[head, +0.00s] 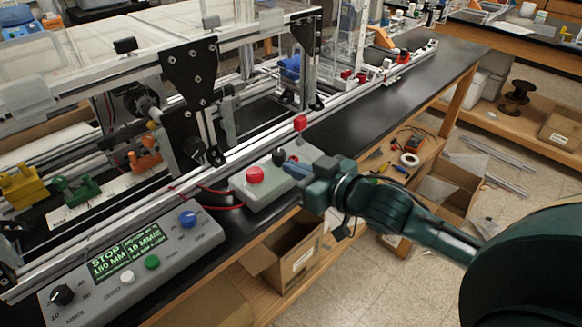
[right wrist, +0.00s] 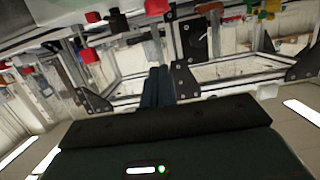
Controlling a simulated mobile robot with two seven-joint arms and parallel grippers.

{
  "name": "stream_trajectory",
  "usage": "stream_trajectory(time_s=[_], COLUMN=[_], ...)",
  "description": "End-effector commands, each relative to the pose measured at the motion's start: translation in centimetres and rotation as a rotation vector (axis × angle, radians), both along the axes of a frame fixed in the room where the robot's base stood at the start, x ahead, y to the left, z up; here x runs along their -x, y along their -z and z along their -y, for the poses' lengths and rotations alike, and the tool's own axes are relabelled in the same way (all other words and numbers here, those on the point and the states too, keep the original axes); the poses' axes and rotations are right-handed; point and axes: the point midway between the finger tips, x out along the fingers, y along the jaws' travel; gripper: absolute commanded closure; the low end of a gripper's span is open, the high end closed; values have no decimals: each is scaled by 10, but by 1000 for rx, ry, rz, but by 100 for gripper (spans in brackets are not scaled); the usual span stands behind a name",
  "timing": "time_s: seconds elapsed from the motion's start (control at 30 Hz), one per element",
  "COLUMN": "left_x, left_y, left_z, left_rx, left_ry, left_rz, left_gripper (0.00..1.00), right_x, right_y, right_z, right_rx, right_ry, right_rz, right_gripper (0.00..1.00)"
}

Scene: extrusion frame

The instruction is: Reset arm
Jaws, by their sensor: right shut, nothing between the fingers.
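My right arm comes in from the right in the head view. My right gripper (head: 290,168) is shut and empty, with its fingertips over the grey control box near its black knob. The same shut fingers (right wrist: 157,86) show in the right wrist view, pointing toward the frame. The control box (head: 262,196) carries a red mushroom button (head: 255,174) on its left and a red-knobbed lever (head: 300,122) at its far end. I cannot tell whether the fingertips touch the box. My left gripper is not in view.
The aluminium extrusion frame with black plates (head: 190,72) stands along the bench behind the box. A grey panel (head: 132,262) with a lit "STOP" display, knobs and buttons lies at the front left. The black benchtop (head: 400,98) is fairly clear toward the far right. Cardboard boxes (head: 285,262) sit below.

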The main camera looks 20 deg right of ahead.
Motion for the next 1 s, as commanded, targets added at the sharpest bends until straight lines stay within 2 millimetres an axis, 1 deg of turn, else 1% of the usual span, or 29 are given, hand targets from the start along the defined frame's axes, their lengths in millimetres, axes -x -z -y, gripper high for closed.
stream_trajectory(time_s=[0.37, 0.43, 0.47, 0.57, 0.63, 0.67, 0.7, 0.77, 0.8, 0.9, 1.0], left_x=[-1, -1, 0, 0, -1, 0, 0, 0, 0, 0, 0], left_y=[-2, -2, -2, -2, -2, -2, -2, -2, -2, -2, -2], left_z=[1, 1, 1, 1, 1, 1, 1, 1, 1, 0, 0], left_rx=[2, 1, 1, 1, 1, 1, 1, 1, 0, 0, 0], left_ry=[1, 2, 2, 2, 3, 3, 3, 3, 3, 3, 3], left_rz=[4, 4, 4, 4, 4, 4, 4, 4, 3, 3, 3], left_gripper=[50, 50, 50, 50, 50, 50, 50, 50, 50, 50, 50], right_x=[0, 1, 2, 14, 30, 39, 52, 74, 89, 124, 149], right_y=[0, 6, 12, 50, 90, 108, 132, 164, 183, 222, 245], right_z=[0, -1, -2, -6, -12, -16, -20, -27, -32, -44, -53], right_rx=[0, -1, -2, -5, -2, 2, 10, 24, 32, 56, 75], right_ry=[0, 2, 4, 19, 35, 42, 52, 64, 72, 85, 90], right_rz=[0, -8, -16, -67, -123, -148, -185, -236, -269, -341, -390], right_gripper=[100, 100, 100, 100, 100, 100, 100, 100, 100, 100, 100])
